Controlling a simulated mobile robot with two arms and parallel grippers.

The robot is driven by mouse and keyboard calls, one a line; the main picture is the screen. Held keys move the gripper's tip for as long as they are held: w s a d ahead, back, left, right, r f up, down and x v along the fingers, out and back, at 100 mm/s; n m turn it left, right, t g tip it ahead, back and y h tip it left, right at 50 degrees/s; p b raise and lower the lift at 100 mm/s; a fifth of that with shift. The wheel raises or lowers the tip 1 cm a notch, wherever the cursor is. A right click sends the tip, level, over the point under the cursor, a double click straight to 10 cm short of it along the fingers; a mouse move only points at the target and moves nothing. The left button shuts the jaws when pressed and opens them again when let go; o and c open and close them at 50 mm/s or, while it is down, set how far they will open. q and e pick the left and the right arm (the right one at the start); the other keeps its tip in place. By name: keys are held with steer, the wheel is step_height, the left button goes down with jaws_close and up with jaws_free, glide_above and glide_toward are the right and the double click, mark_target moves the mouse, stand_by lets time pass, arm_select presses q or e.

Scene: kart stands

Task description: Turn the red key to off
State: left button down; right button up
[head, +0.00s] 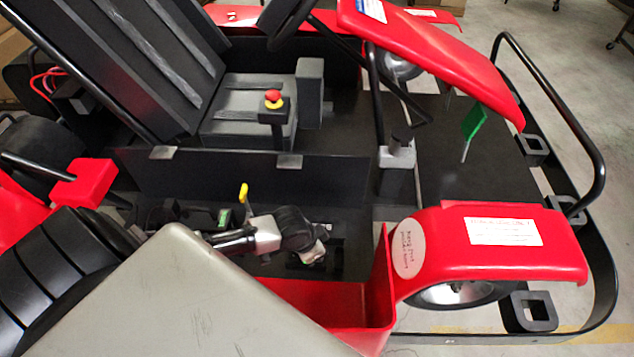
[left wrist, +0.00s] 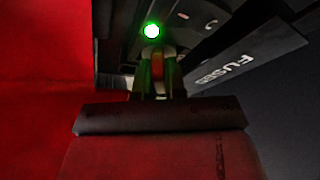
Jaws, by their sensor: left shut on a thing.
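My left gripper (left wrist: 158,72) is at the middle top of the left wrist view, with its fingers closed on both sides of a small red piece, the red key (left wrist: 158,64). Most of the key is hidden by the fingers. In the head view my left gripper (head: 313,254) reaches down into the dark side panel of the kart, behind the red side pod. The key cannot be made out there, nor which way it is turned. My right gripper is in neither view.
A green light (left wrist: 151,31) glows just beyond the fingers. A dark box marked FUSES (left wrist: 250,62) is close on the right. In the head view a yellow-topped lever (head: 243,193) stands beside my arm. A red mushroom button (head: 273,99) is near the seat.

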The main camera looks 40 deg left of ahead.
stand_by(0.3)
arm_select(q)
steer(key=shift+r+n+p, duration=0.1)
steer(key=shift+n+p, duration=0.4)
steer(key=shift+p, duration=0.2)
steer(key=shift+d+n+y+p, duration=0.1)
steer(key=shift+n+y+p, duration=0.3)
steer(key=shift+n, duration=0.4)
steer(key=c, duration=1.6)
jaws_free()
steer(key=shift+w+f+n+t, duration=0.1)
steer(key=shift+f+n+t, duration=0.15)
steer(key=shift+n, duration=0.25)
steer(key=shift+o, duration=1.1)
steer(key=shift+w+a, duration=0.1)
steer(key=shift+a, duration=0.15)
steer(key=shift+o, duration=1.4)
steer(key=shift+d, duration=0.1)
